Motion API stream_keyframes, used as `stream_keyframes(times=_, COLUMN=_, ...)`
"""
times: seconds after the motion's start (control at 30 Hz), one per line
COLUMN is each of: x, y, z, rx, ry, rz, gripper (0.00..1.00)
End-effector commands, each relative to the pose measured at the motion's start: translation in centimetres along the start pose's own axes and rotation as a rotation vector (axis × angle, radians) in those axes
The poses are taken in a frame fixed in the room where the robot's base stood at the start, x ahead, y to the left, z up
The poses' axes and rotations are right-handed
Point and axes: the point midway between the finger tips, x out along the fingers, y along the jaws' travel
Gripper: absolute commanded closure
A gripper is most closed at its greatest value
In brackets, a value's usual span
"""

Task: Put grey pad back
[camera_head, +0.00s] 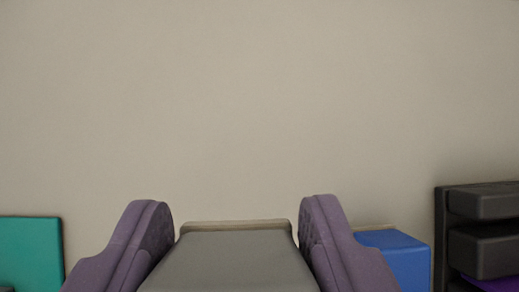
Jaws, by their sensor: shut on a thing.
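The grey pad (232,262) is a flat grey slab at the bottom middle of the head camera view, with a thin beige strip along its far edge. My gripper (237,225) is shut on it, with one purple finger on each side. The near part of the pad runs out of the bottom of the picture. What lies under the pad is hidden.
A teal block (30,250) stands at the lower left. A blue block (397,256) is just right of my right finger, partly hidden by it. A dark rack with stacked slabs (484,240) and a purple piece (492,284) is at the right edge. A plain beige wall (250,100) fills the background.

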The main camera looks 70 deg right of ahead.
Motion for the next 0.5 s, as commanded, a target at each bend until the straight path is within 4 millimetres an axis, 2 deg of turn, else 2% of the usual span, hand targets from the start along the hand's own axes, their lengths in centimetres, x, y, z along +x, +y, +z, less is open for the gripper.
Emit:
stream_keyframes(times=0.27, x=0.0, y=0.0, z=0.0, rx=0.000, ry=0.001, rz=0.000, gripper=0.84)
stream_keyframes(times=0.37, x=0.8, y=0.0, z=0.5, rx=0.000, ry=-0.002, rz=0.000, gripper=0.84)
stream_keyframes(times=0.5, x=3.1, y=-0.1, z=1.9, rx=-0.001, ry=-0.003, rz=-0.001, gripper=0.84)
